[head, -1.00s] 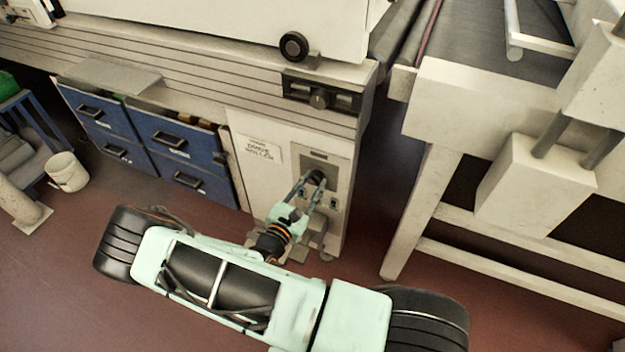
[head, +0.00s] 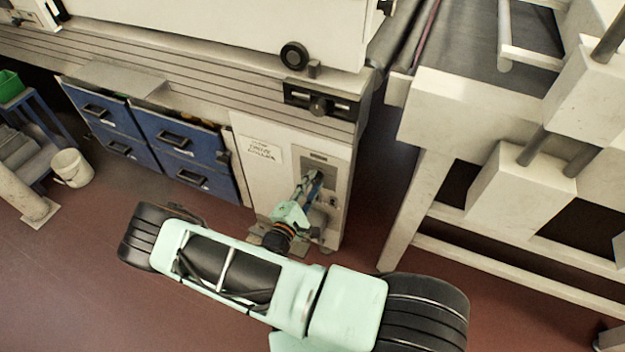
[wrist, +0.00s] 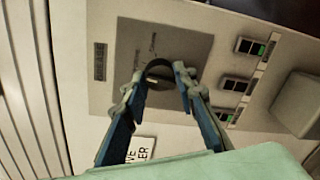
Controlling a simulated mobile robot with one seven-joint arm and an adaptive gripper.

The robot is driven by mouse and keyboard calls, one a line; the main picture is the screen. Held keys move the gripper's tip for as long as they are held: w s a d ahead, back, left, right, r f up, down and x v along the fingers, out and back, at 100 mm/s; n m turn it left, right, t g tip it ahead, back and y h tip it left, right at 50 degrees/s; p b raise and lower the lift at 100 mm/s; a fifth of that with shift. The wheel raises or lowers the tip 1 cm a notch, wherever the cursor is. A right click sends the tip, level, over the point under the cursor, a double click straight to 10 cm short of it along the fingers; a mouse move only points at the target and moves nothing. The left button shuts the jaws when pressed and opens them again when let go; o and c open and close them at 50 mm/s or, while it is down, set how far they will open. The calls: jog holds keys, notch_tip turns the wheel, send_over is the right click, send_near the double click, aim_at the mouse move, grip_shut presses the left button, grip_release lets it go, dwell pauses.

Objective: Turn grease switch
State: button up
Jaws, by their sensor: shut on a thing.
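The grease switch (wrist: 158,70) is a dark round knob with a pale mark, on a grey plate (wrist: 192,45) in the wrist view. Small lettering shows beside it, too blurred to read. My gripper (wrist: 161,77) has its two fingers on either side of the knob and is shut on it. In the head view my gripper (head: 314,178) reaches the panel on the light cabinet (head: 250,128), and its fingers largely hide the knob.
In the wrist view several small black switches (wrist: 236,84), some with green, sit right of the plate, near a grey box (wrist: 298,104). In the head view blue drawers (head: 178,138) stand left of the cabinet, and a pale machine frame (head: 432,190) stands to the right.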

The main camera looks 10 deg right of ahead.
jog(key=shift+m+p, duration=0.55)
jog(key=shift+m, duration=0.65)
jog(key=o, duration=1.2)
jog(key=shift+c, duration=0.2)
jog(key=shift+s+a, duration=0.1)
jog(key=v, duration=1.1)
jog(key=shift+s, duration=0.4)
jog(key=shift+a, duration=0.15)
